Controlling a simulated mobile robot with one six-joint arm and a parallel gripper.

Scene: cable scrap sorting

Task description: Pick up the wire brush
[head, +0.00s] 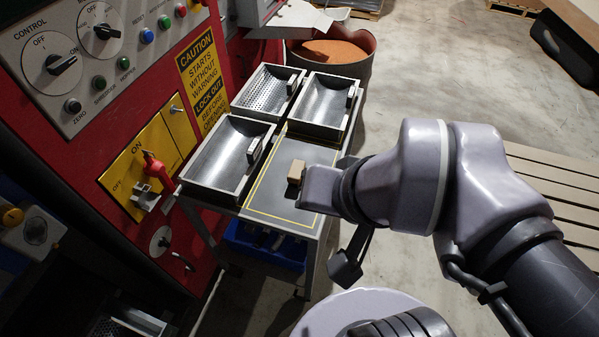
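A small tan block (297,172), which looks like the wooden back of the wire brush, is at the grey top of the cart, inside the yellow outline. Its bristles cannot be made out. The end of my arm, with my gripper (316,189), is just right of the block and partly overlaps it in the head view. The fingers are hidden or too unclear to tell whether they are open or shut. I cannot tell whether they touch the block.
Three metal trays stand on the cart: one perforated (245,108), one back right (317,121), one front left (205,182). A red control cabinet (75,150) rises at left. A drum (368,68) stands behind. A slatted pallet (562,185) lies right.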

